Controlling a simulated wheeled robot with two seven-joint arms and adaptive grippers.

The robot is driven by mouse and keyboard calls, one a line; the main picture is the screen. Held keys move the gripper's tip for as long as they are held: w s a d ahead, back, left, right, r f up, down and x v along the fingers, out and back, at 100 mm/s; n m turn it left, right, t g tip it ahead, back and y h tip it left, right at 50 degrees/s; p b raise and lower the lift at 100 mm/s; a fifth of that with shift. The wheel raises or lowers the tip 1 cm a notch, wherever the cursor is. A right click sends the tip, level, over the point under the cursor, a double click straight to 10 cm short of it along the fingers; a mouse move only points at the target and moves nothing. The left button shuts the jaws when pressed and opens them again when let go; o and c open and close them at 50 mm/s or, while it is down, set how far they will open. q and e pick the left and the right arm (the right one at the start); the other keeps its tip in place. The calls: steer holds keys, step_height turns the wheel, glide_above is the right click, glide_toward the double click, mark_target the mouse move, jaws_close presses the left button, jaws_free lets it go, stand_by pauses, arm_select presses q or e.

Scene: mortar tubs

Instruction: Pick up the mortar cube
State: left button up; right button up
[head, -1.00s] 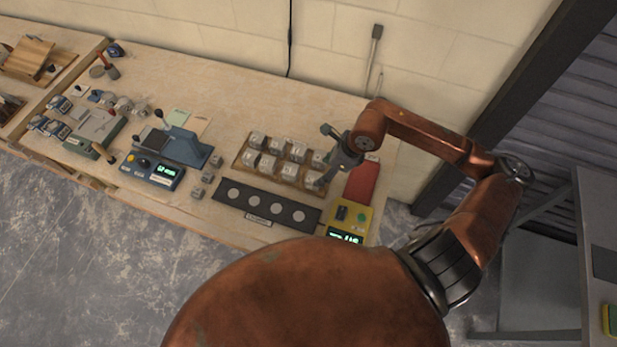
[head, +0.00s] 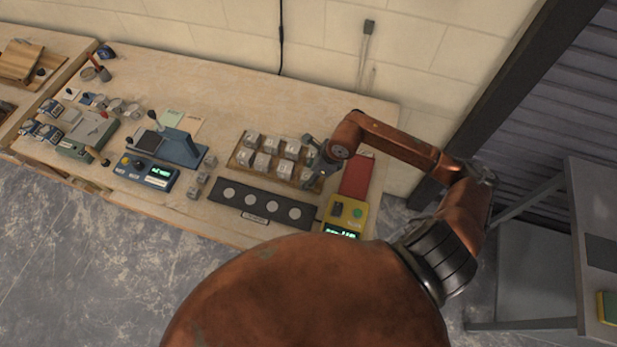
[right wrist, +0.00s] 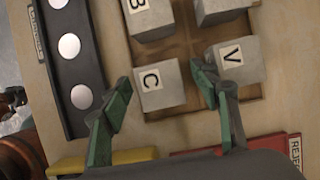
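Several grey mortar cubes with white letter labels sit in a wooden compartment tray (head: 233,164) on the bench. In the right wrist view the cube marked C (right wrist: 160,86) lies between the fingers of my right gripper (right wrist: 166,92), with a visible gap on each side. A cube marked V (right wrist: 238,62) is just right of the right finger, and a cube marked B (right wrist: 150,18) is behind C. In the head view my right gripper (head: 309,162) is over the tray's right end and hides part of the cubes there. My left gripper is not in view.
A dark strip with white discs (head: 262,204) lies in front of the tray. A yellow device with a display (head: 345,213) and a red pad (head: 357,176) stand to its right. A blue machine (head: 180,147) and loose cubes are left.

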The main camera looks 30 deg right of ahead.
steer(key=c, duration=1.4)
